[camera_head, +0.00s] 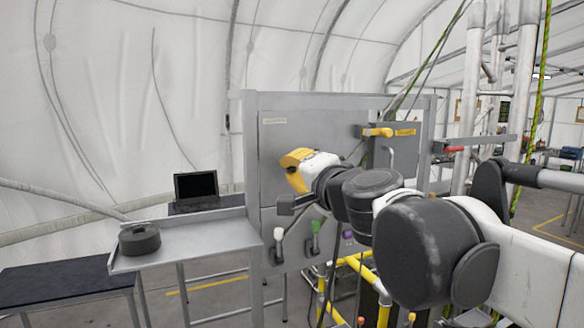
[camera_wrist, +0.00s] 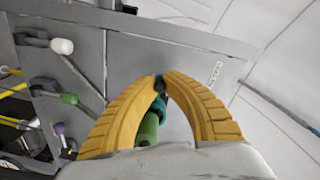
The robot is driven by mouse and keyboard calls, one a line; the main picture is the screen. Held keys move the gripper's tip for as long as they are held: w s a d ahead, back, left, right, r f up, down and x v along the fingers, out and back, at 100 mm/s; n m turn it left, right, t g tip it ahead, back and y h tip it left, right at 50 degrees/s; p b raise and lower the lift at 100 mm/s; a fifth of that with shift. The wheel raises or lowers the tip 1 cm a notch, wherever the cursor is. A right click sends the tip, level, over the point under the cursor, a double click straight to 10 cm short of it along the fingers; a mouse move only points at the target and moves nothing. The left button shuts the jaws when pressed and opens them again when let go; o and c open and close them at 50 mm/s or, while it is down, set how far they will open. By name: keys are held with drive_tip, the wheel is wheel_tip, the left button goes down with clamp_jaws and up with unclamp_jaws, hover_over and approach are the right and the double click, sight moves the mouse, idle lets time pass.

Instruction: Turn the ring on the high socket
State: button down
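My gripper (camera_head: 297,168) has yellow fingers and is in front of the grey upright panel (camera_head: 285,140) in the head view. In the wrist view the curved fingertips (camera_wrist: 163,80) of my gripper come together, with a small dark piece at the tips. A green cylinder (camera_wrist: 149,128) with a teal band (camera_wrist: 158,106) shows between the fingers, partly hidden by the left finger. I cannot tell if the band is the ring of the high socket, or if the fingers touch it. The head view does not show it; my gripper and arm cover part of the panel.
Below on the panel are a white-tipped lever (camera_head: 278,240), a green-tipped one (camera_head: 315,235) and a purple one (camera_head: 348,236). A yellow handle (camera_head: 378,132) sticks out higher up. A grey side table (camera_head: 195,240) holds a dark round part (camera_head: 139,239).

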drive_tip(key=shift+f+n, duration=0.25)
drive_tip(key=shift+n, duration=0.25)
drive_tip(key=shift+f, duration=0.1)
drive_tip(key=c, duration=1.4)
unclamp_jaws()
drive_tip(key=shift+c, duration=0.2)
drive_tip(key=shift+s, duration=0.1)
drive_tip(key=v, duration=1.2)
